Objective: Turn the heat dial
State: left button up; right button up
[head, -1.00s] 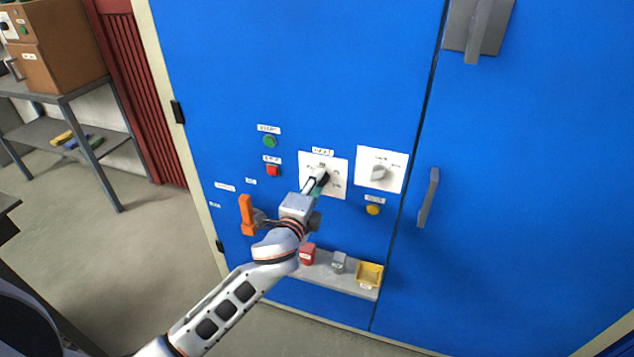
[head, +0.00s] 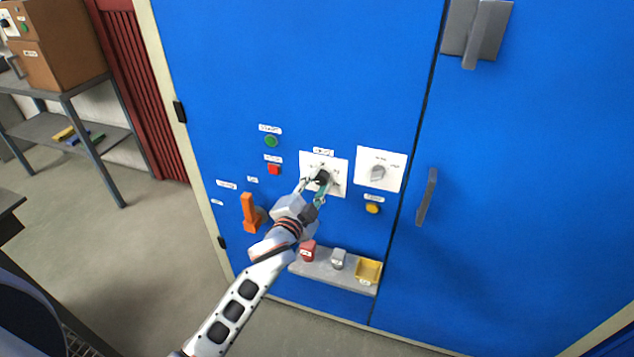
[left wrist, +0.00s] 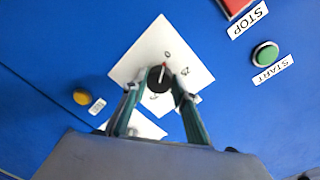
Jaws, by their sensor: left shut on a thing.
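The heat dial is a black round knob (head: 322,177) on a white square plate (head: 340,165) on the blue cabinet front. In the left wrist view the knob (left wrist: 159,79) shows a pale and red pointer line directed toward the "0" mark on its plate (left wrist: 150,48). My left gripper (head: 318,184) reaches the knob from below. In the left wrist view its two fingers (left wrist: 158,88) stand on either side of the knob, shut on it. The other plate markings are too small or blurred to read surely. My right gripper is not in view.
A second white plate with a grey knob (head: 378,172) is to the right. A green button (head: 271,141) and red button (head: 273,169) are to the left, an orange handle (head: 249,212) lower left. A yellow button (head: 373,208) and a small shelf (head: 325,272) are below.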

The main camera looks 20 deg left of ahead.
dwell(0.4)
pick_arm(q)
jog(key=o, duration=1.1)
jog(key=s, duration=0.8)
jog(key=s+a, duration=0.1)
jog(key=s, duration=0.3)
jog(key=shift+r, duration=0.35)
jog(key=s+f+n+g, duration=0.2)
jog(key=s+f, duration=0.4)
jog(key=f, duration=0.2)
jog(key=s+f+n+g+h, duration=0.1)
jog(key=s+f+n+g, duration=0.1)
jog(key=s+f, duration=0.5)
jog(key=s+f+n+g, duration=0.2)
jog(key=s+f+n, duration=0.1)
jog(key=s+f, duration=0.4)
jog(key=shift+s+d+f+n, duration=0.1)
jog(key=shift+f+n, duration=0.1)
jog(key=shift+f, duration=0.25)
jog(key=shift+s+d+f+n, duration=0.1)
jog(key=shift+f+n, duration=0.1)
jog(key=shift+f, duration=0.2)
